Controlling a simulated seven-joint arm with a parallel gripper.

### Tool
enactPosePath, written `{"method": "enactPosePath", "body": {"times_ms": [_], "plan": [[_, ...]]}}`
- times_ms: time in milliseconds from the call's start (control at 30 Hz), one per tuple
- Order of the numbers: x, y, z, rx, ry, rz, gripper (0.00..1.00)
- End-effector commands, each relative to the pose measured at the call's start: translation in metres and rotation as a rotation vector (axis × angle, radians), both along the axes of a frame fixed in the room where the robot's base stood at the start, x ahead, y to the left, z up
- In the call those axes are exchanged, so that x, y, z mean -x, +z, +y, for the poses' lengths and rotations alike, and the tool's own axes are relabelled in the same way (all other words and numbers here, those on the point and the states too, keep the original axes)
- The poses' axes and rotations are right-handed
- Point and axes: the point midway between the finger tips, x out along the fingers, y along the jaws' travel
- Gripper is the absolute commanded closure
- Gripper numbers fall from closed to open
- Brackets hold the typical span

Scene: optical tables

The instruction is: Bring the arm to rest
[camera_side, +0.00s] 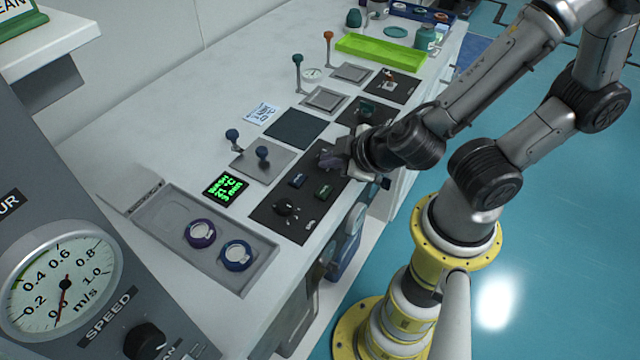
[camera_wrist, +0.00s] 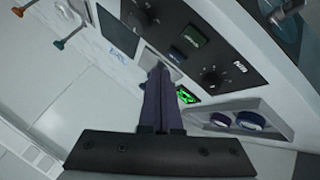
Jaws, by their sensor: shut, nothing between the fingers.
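My gripper (camera_side: 332,158) is over the dark control panel near the front edge of the white bench (camera_side: 130,160) in the side view. In the wrist view my gripper (camera_wrist: 161,72) shows its two dark fingers together, with nothing between them. Beyond the fingertips lie the panel with black knobs (camera_wrist: 211,78) and a green-lit display (camera_wrist: 186,95). My arm reaches in from the right, above the yellow base. I cannot tell the exact height of the fingertips above the panel.
A tray (camera_side: 170,205) with two round dials (camera_side: 201,233) is at the bench's left end. Upright levers with blue and orange knobs (camera_side: 328,35) rise from the bench. A lime-green tray (camera_side: 380,53) lies farther back. A large gauge (camera_side: 60,275) stands at left. The blue floor (camera_side: 540,200) is open.

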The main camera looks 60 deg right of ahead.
Motion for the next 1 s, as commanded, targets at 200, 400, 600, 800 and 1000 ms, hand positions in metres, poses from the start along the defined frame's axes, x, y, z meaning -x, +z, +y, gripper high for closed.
{"method": "enactPosePath", "body": {"times_ms": [200,400,600,800,1000], "plan": [[-0.012,0.024,-0.033,-0.053,-0.166,-0.045,1.0],[0.009,0.077,-0.096,-0.231,-0.545,-0.071,1.0],[0.052,0.11,-0.114,-0.399,-0.709,0.004,1.0],[0.077,0.129,-0.082,-0.542,-0.586,0.1,1.0],[0.085,0.128,-0.051,-0.552,-0.379,0.193,1.0]]}}
